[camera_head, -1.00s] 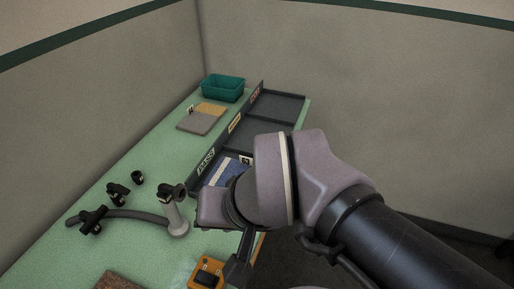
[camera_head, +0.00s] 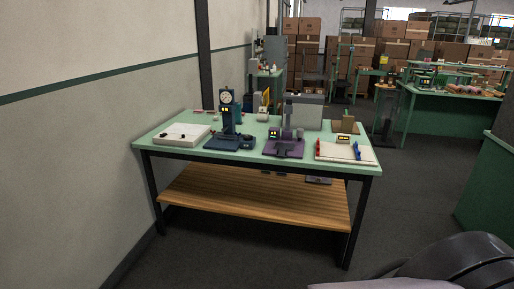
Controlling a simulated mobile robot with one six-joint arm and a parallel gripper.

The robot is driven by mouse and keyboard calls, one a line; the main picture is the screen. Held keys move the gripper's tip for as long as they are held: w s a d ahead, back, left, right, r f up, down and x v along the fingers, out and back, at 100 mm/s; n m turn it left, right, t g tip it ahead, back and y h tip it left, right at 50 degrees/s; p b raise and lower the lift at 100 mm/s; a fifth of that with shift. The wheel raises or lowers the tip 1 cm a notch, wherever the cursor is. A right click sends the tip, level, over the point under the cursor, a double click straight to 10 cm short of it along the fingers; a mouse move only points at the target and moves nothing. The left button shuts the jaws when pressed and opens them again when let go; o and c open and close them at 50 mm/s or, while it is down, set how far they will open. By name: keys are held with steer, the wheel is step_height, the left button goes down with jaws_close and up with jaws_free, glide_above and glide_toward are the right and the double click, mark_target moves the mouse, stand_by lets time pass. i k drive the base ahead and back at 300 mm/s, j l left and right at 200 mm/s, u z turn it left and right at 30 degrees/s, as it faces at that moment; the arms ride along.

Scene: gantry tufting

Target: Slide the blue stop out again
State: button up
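A small upright blue piece (camera_head: 357,150), likely the blue stop, stands on a white board (camera_head: 338,153) at the right front of a green-topped table. A small upright red piece (camera_head: 318,147) stands at the board's left end, apart from the blue one. My gripper is out of view; only part of my arm shows at the bottom right, well short of the table.
The green-topped table (camera_head: 220,150) also holds a dark blue dial-gauge stand (camera_head: 228,115), a purple-based device (camera_head: 285,147) and a white block (camera_head: 182,134). A wooden shelf (camera_head: 255,198) lies below. A wall stands at left. Open floor (camera_head: 420,220) lies at right; cartons stand behind.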

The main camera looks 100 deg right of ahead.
mark_target(357, 150)
steer(key=z, duration=4.15)
